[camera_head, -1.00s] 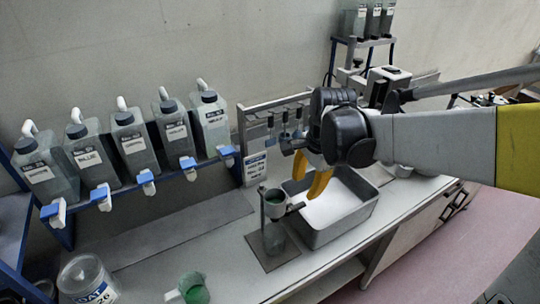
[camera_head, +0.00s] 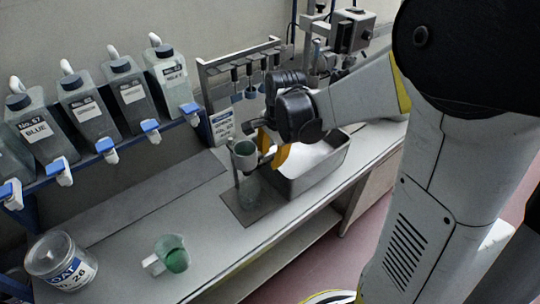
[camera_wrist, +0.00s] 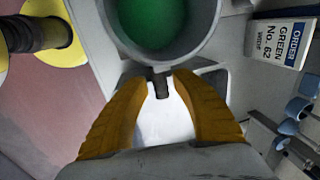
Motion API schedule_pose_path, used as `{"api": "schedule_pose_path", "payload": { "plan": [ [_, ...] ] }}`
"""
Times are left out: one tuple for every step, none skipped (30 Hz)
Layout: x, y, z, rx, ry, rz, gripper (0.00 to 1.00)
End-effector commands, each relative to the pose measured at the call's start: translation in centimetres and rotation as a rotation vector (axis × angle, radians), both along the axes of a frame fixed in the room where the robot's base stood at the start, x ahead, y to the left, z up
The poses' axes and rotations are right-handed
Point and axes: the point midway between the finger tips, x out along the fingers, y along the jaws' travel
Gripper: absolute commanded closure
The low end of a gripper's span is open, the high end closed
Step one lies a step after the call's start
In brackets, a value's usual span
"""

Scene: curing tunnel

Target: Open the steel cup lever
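The steel cup (camera_head: 243,157) is held upright on a stand above a dark mat (camera_head: 232,205). Green liquid shows inside it in the wrist view (camera_wrist: 160,18). Its lever (camera_wrist: 160,84) is a short dark stub on the cup's near side. My gripper (camera_head: 272,150) is beside the cup, its yellow fingers reaching toward it. In the wrist view my gripper (camera_wrist: 161,78) has its fingers apart, with the lever between the tips. I cannot tell whether they touch it. In the head view the fingers and wrist hide most of the lever.
A metal tray (camera_head: 325,168) stands right behind the gripper. A green-filled beaker (camera_head: 174,254) and a lidded jar (camera_head: 62,262) stand at the front left. Labelled jugs (camera_head: 88,110) line a rack on the left. An order card (camera_head: 222,126) reads green.

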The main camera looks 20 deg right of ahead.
Motion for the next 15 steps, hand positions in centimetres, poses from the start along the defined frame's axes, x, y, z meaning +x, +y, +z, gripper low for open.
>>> {"api": "schedule_pose_path", "payload": {
  "plan": [
    [0.00,0.00,0.01,0.000,0.000,0.000,0.87],
    [0.00,0.00,0.01,0.000,0.000,0.000,0.96],
    [0.00,0.00,0.01,0.000,0.000,0.000,1.00],
    [0.00,0.00,0.01,0.000,0.000,0.000,1.00],
    [0.00,0.00,0.01,0.000,0.000,0.000,1.00],
    [-0.01,0.00,0.01,0.000,0.000,0.000,1.00],
    [-0.01,0.00,0.00,0.000,0.000,0.000,1.00],
    [-0.01,0.00,0.00,0.000,0.000,0.000,1.00],
    [-0.02,-0.01,0.00,0.000,0.000,0.000,1.00],
    [-0.02,-0.01,0.00,0.000,0.000,0.000,1.00],
    [-0.02,0.00,-0.01,0.000,0.000,0.001,1.00],
    [-0.02,0.00,-0.01,0.000,0.000,0.002,1.00],
    [-0.01,0.00,-0.01,0.000,0.000,0.004,1.00],
    [0.01,-0.01,-0.02,-0.001,0.001,0.007,1.00],
    [0.03,0.00,-0.03,0.000,0.001,0.012,1.00]
  ]
}}
